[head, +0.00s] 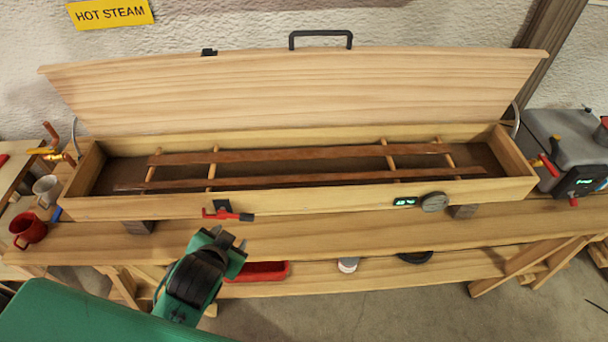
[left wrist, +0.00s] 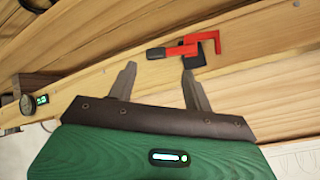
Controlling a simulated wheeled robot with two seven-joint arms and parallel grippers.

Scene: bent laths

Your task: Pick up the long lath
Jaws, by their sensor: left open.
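Two brown laths lie inside an open wooden box, resting across thin crossbars in the head view. The front lath (head: 300,180) is the longer one and runs nearly the box's full length. The rear lath (head: 300,156) is shorter and lies parallel behind it. My left gripper (head: 229,238) is open and empty, in front of the box and apart from both laths. In the left wrist view its two fingers (left wrist: 158,76) stand apart, with the box's wooden front behind them. No lath can be made out in the left wrist view. My right gripper is not in view.
The box (head: 320,200) has its lid (head: 300,90) raised behind it. A red and black clamp (head: 228,211) sits on its front wall, also in the left wrist view (left wrist: 185,50). A gauge (head: 434,202) is further right. Mugs (head: 28,230) stand left; a grey boiler (head: 570,140) stands right.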

